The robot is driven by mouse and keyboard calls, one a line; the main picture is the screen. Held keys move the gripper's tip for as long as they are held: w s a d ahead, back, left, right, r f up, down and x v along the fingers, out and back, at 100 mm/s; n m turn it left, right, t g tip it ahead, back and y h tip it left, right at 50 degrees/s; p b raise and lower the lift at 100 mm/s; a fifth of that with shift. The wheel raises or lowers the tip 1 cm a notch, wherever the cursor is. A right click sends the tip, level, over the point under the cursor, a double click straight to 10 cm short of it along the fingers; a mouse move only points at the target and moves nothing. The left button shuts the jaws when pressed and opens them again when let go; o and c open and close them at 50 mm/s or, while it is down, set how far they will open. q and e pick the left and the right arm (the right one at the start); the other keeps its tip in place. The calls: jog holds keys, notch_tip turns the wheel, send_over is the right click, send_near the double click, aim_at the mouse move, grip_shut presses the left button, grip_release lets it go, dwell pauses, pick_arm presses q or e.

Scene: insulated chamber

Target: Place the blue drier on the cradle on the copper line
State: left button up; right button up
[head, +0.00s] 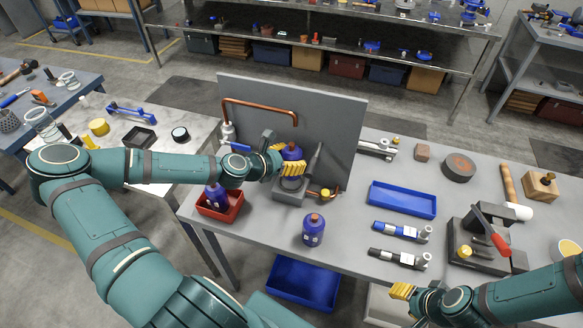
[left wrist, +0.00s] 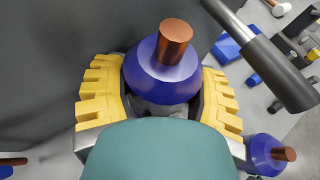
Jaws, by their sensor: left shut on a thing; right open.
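My left gripper (head: 287,160) is shut on a blue drier (head: 292,152), which stands upright with its copper stub up. In the left wrist view the drier (left wrist: 160,75) sits between the yellow fingers (left wrist: 160,100). The drier is over the grey cradle block (head: 287,196) in front of the upright grey panel. The fingers hide its lower end, so I cannot tell if it touches the cradle. The copper line (head: 260,107) bends across the panel, and a short lower piece ends right of the cradle. My right gripper (head: 403,291) is open and empty near the front edge.
A second blue drier (head: 313,231) stands on the bench in front of the cradle. Another (head: 215,194) is in a red tray (head: 232,212). A dark handle-like bar (head: 315,158) rises beside the cradle. A blue tray (head: 402,199) and tools lie right.

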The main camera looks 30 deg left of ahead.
pick_arm(q)
jog(key=shift+f, duration=1.9)
jog(key=shift+f+b, duration=0.1)
jog(key=shift+b, duration=0.2)
jog(key=o, duration=1.3)
jog(key=shift+f, duration=0.1)
jog(key=shift+o, duration=0.2)
jog(key=shift+s+a+r, duration=0.1)
jog(key=shift+s+r, duration=0.05)
jog(key=shift+r, duration=0.1)
jog(key=v, duration=1.1)
jog(key=shift+s+r+p, duration=0.2)
jog(key=shift+s+p, duration=0.05)
jog(key=shift+p, duration=0.2)
jog(key=shift+a, duration=0.1)
